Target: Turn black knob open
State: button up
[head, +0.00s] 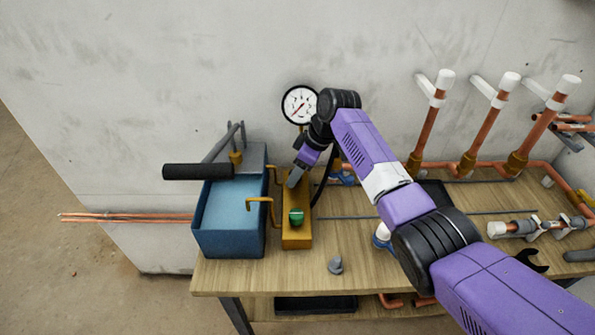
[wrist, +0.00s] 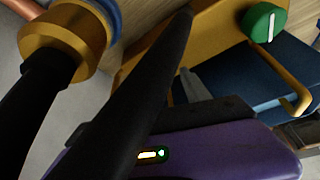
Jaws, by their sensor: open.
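A green knob (head: 296,216) with a white line sits on the front of this block. The green knob also shows in the wrist view (wrist: 264,22), at the upper right. My gripper (head: 294,178) is open, pointing down over the back end of the block, below the gauge. Whether it touches anything there cannot be told. A dark finger crosses the wrist view and hides part of the block.
A blue tank (head: 230,215) with a black-handled lever (head: 198,171) stands left of the block. Bent brass spouts reach over the tank. A pressure gauge (head: 300,105) is behind my gripper. A grey cone (head: 335,265) stands on the wooden bench (head: 360,282). Copper pipes (head: 480,130) rise at right.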

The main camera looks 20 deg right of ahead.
jog(key=v, duration=0.7)
jog(key=shift+r+b, duration=0.3)
jog(key=shift+s+d, duration=0.15)
